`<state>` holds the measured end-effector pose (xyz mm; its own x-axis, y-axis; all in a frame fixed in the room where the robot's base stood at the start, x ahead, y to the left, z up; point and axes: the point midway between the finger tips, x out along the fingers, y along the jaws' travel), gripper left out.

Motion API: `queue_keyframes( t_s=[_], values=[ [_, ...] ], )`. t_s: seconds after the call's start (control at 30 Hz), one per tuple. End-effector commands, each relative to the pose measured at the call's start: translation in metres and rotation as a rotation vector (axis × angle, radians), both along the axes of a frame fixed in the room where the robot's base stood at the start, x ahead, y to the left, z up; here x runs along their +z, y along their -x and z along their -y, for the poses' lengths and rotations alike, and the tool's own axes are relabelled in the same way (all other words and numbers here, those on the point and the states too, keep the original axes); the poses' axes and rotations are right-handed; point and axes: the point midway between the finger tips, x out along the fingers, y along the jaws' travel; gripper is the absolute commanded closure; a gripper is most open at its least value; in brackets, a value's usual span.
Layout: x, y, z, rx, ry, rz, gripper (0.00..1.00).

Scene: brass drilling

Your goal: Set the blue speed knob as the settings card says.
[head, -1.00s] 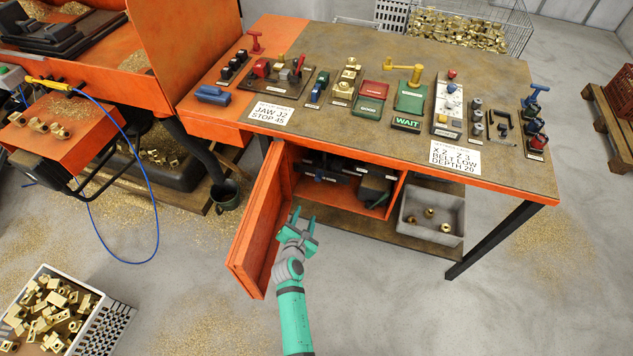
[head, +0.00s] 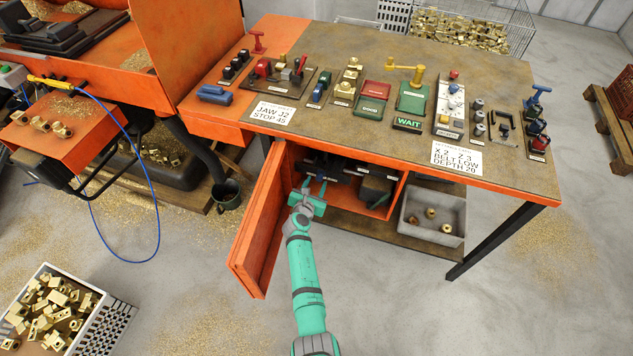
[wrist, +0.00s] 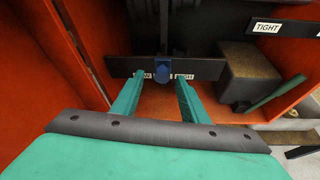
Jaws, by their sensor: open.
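The blue speed knob (wrist: 161,73) sits on a dark plate (wrist: 205,69) inside the orange cabinet, in the wrist view. Labels flank it below; the right one reads "HIGH" in part and the left one is partly covered by a finger. My gripper (wrist: 160,88) is open, its two teal fingers pointing at the plate, with the knob between and beyond the tips. In the head view my gripper (head: 308,184) is at the cabinet mouth. The settings card (head: 457,158) lies at the bench's front right and reads "X 2, Z 3, BELT LOW, DEPTH 20".
The orange cabinet door (head: 260,225) stands open left of my arm. A dark block (wrist: 248,75) is right of the knob, near a "TIGHT" label (wrist: 267,27). Another card (head: 273,112) reads "JAW J2, STOP 45". A grey bin (head: 433,216) stands right of the cabinet.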

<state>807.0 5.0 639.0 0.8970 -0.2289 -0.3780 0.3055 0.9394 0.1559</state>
Motion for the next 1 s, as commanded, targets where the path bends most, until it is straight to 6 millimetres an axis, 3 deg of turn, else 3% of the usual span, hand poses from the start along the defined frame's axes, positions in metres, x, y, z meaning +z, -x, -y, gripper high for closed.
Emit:
queue_keyframes(
  t_s=[0.23,0.63,0.8,1.0],
  values=[
    [-0.007,-0.018,0.009,-0.006,0.000,0.000,0.60],
    [-0.009,-0.021,0.003,0.003,-0.001,0.000,0.60],
    [-0.009,-0.021,0.002,0.003,-0.001,0.000,1.00],
    [-0.009,-0.022,0.003,-0.001,-0.001,0.000,1.00]
  ],
)
